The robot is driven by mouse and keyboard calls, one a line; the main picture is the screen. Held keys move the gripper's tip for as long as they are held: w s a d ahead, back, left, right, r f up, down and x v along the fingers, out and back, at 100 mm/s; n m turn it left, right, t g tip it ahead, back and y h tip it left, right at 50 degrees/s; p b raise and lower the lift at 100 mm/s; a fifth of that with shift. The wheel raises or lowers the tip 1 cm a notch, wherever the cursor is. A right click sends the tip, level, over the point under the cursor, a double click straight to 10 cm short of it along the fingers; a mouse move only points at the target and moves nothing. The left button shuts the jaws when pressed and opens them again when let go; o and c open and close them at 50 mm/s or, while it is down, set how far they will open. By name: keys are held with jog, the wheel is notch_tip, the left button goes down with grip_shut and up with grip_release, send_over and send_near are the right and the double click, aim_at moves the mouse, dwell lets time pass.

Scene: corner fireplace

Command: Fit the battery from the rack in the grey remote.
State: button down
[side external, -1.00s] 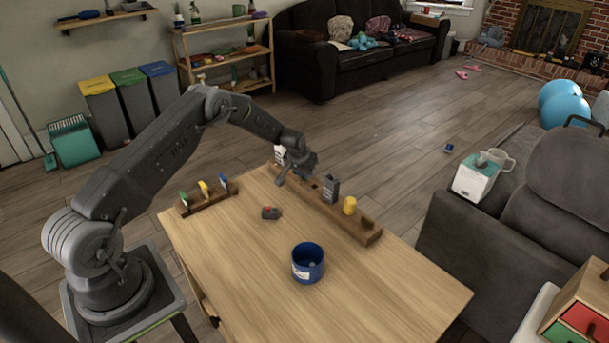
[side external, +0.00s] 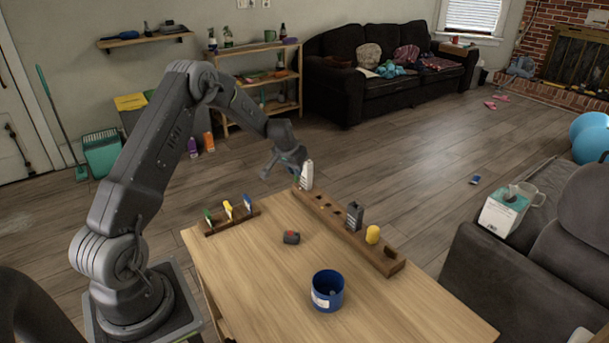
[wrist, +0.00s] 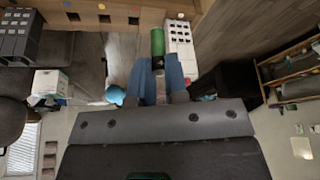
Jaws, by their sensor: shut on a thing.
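My gripper (side external: 283,171) is raised above the back end of the long wooden rack (side external: 325,219), near the white remote (side external: 307,174). In the wrist view its blue fingers (wrist: 158,64) are shut on a green cylindrical battery (wrist: 157,41), whose far end sticks out past the fingertips. The battery cannot be made out in the side view. The grey remote (side external: 354,215) stands upright in the rack, farther along toward the front; it also shows at upper left in the wrist view (wrist: 18,38). My gripper is well apart from it.
The rack has several open slots between the two remotes, and a yellow item (side external: 372,234) beyond the grey one. A blue container (side external: 327,291), a small dark object with red (side external: 291,237) and a small tagged holder (side external: 230,214) are on the table (side external: 400,310).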

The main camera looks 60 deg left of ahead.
jog(key=w+d+r, duration=0.3)
jog(key=w+d, duration=0.1)
jog(key=d, duration=0.5)
jog(key=w+d+r, duration=0.3)
jog(key=w+d, duration=0.1)
jog(key=d, duration=0.6)
jog(key=shift+w+d+r, duration=0.15)
jog(key=shift+d+r, duration=0.05)
jog(key=shift+d, duration=0.1)
jog(key=shift+f, duration=3.25)
jog(key=shift+f, duration=1.3)
jog(key=c, duration=1.1)
grip_release()
jog(key=shift+f, duration=0.15)
